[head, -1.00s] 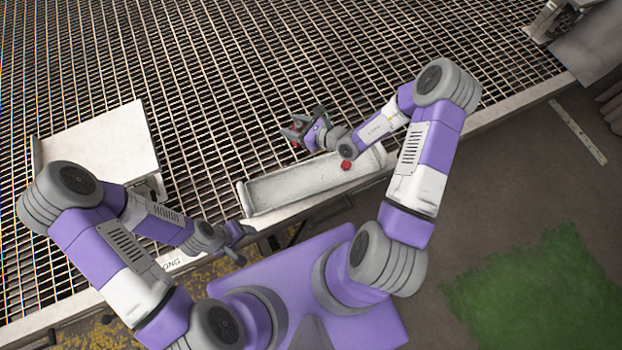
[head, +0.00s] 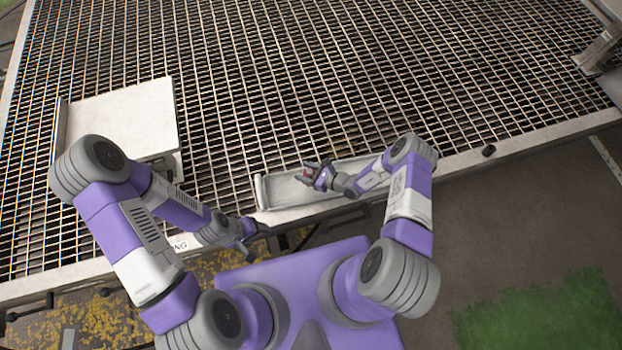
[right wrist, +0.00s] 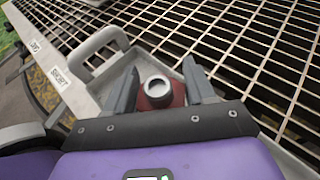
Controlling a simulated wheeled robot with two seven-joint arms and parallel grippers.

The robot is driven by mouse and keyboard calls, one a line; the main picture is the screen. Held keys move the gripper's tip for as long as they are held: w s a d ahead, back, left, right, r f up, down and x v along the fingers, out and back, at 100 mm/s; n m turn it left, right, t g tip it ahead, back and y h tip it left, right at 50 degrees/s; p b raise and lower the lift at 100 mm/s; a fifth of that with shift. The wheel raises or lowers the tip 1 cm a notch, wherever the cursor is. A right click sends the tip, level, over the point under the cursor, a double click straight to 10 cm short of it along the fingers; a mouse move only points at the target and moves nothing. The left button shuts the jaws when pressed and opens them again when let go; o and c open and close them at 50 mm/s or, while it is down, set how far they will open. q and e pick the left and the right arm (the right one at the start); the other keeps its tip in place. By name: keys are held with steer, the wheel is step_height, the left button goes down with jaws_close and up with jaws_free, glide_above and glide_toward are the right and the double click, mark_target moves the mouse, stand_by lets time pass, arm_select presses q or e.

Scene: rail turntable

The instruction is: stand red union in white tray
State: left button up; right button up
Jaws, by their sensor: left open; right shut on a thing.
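The white tray (head: 283,189) is a long shallow trough at the near edge of the grating. My right gripper (head: 311,172) is over the tray, shut on the red union (head: 307,174). In the right wrist view the union (right wrist: 158,96) sits between the two fingers, its round grey-white open end facing the camera. Tray walls show around it there; I cannot tell whether its lower end touches the tray floor. My left gripper (head: 255,238) is open and empty near the table's front edge, left of the tray. My right forearm hides the tray's right part.
A white raised plate (head: 125,118) stands on the grating (head: 330,80) at the left. A metal fixture (head: 600,50) stands at the far right. The grating behind the tray is clear.

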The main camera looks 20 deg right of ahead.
steer(key=shift+f+b, duration=0.95)
steer(key=shift+f, duration=1.25)
steer(key=shift+f, duration=0.15)
steer(key=o, duration=1.4)
steer(key=shift+c, duration=0.2)
